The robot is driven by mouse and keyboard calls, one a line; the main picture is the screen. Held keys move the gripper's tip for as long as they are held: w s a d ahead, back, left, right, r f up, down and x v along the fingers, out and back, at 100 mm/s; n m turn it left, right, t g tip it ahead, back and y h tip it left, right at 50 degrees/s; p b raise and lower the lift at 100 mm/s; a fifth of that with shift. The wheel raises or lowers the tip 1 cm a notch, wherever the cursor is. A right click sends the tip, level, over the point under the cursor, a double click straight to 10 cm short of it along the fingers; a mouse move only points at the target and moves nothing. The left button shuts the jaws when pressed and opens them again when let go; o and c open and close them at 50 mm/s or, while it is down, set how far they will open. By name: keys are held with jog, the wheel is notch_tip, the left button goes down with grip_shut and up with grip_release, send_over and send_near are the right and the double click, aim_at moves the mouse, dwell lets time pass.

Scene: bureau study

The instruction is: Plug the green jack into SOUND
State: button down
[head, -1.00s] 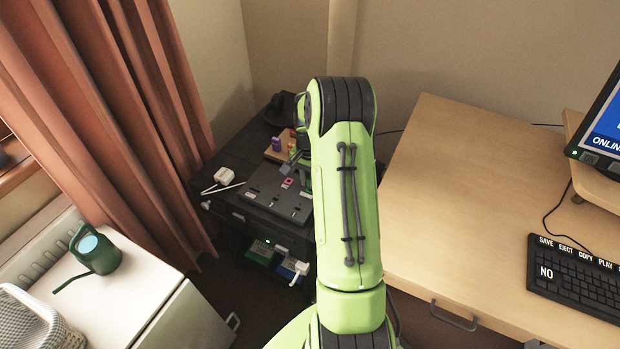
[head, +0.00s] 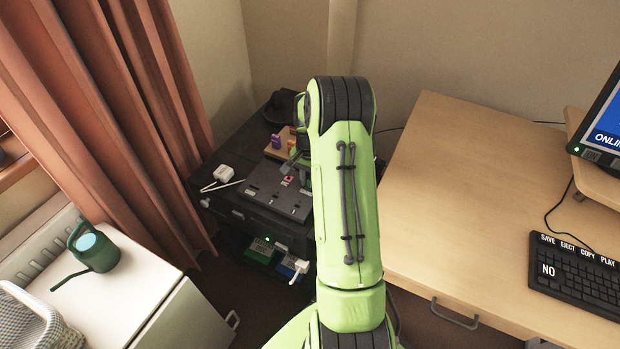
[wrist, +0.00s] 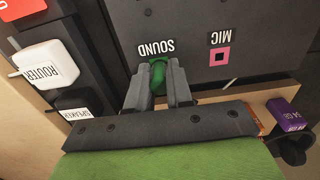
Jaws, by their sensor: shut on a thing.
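The green jack (wrist: 158,74) is between the two fingers of my gripper (wrist: 159,92) in the wrist view. My gripper is shut on it. The jack's far end is at the dark panel (wrist: 120,18), right by the SOUND label (wrist: 157,47). The jack covers the SOUND socket, so I cannot tell how deep it sits. The pink MIC socket (wrist: 219,57) is to the right and open. In the head view the panel (head: 262,197) lies on a black cabinet, and my arm hides most of the gripper.
A white ROUTER plug (wrist: 47,65) and a SPEAKER plug (wrist: 82,106) are left of the fingers. A purple block (wrist: 284,113) is at the right. The wooden desk (head: 470,180) stands right of my arm, and a curtain (head: 100,110) hangs at the left.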

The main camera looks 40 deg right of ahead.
jog(key=c, duration=0.9)
grip_release()
jog(key=shift+c, duration=0.2)
jog(key=shift+r, duration=0.1)
notch_tip(320, 180, up, 16)
jog(key=p, duration=0.5)
jog(key=shift+f+p, duration=0.25)
jog(key=shift+p, duration=0.05)
